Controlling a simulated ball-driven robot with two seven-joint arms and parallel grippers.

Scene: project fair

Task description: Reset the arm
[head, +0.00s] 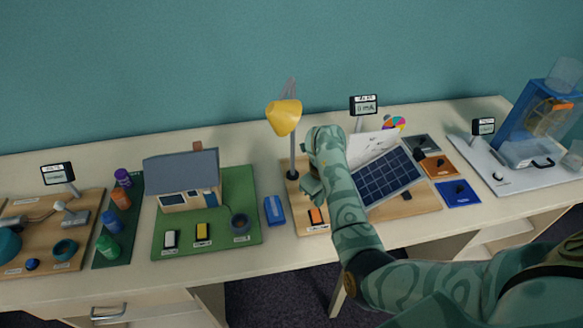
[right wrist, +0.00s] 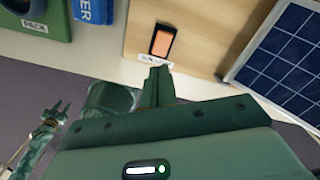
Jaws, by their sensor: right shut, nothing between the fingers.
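My right arm reaches in from the lower right in the head view. Its patterned green gripper (head: 311,192) is above the wooden board, near the orange switch (head: 318,215). In the right wrist view the fingers of the right gripper (right wrist: 158,76) are together with nothing between them. Their tips appear just short of the orange switch (right wrist: 161,41); I cannot tell whether they touch anything. My left gripper (right wrist: 57,112) shows small at the left of the right wrist view, low beside the table; its opening is too small to judge. It is not in the head view.
The wooden board (head: 420,204) holds a yellow lamp (head: 284,117) and a tilted solar panel (head: 388,178) close to my right arm. A blue box (head: 274,210) and a model house (head: 182,178) stand to the left. A blue machine (head: 541,110) is far right.

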